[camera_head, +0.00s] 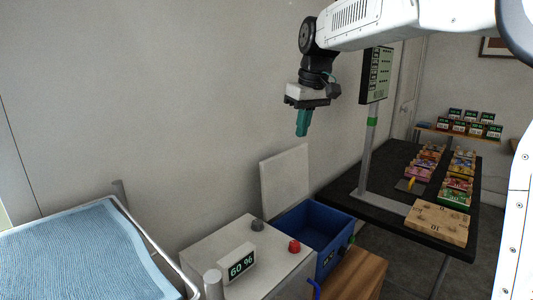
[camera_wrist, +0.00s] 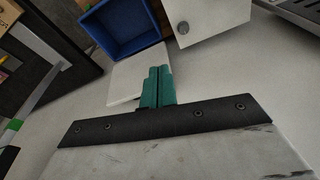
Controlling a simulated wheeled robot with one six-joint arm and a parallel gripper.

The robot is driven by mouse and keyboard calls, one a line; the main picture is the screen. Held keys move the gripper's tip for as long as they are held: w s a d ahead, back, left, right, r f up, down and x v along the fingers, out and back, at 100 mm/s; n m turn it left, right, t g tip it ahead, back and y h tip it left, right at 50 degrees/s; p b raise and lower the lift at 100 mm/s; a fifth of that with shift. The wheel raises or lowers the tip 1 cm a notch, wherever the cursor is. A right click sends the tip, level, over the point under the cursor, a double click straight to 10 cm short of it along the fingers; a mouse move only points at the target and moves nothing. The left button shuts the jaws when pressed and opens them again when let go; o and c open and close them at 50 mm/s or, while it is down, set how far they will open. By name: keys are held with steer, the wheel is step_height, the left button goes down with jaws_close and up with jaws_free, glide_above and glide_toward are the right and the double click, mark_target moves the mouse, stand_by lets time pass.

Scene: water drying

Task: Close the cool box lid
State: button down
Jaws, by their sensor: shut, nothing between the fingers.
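The blue cool box (camera_head: 313,231) stands open beside the white cabinet, and its inside looks empty. Its pale lid (camera_head: 285,182) stands upright at the back of the box, near the wall. In the wrist view the blue box (camera_wrist: 124,24) is at the top and the pale lid (camera_wrist: 126,78) lies just below it, partly hidden behind my fingers. My gripper (camera_head: 302,130) hangs above and slightly right of the lid, pointing down, clear of it in the head view. Its green fingers (camera_wrist: 157,84) are together with nothing between them.
A white cabinet (camera_head: 215,252) with a red knob (camera_head: 294,246), a grey knob and a "60 %" display (camera_head: 241,262) stands left of the box. A dark table (camera_head: 390,165) with a screen post (camera_head: 371,140) and several colored boxes is at right. A blue towel (camera_head: 85,255) lies on a rack at left.

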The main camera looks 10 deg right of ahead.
steer(key=w+a+f+n, duration=0.1)
steer(key=w+a+f, duration=0.1)
steer(key=w, duration=0.7)
steer(key=w+a+f+n, duration=0.2)
steer(key=w, duration=0.6)
step_height(320, 180, down, 10)
steer(key=w+a, duration=0.1)
steer(key=w, duration=0.1)
steer(key=shift+w+y, duration=0.3)
steer(key=shift+y, duration=0.1)
steer(key=shift+a, duration=0.1)
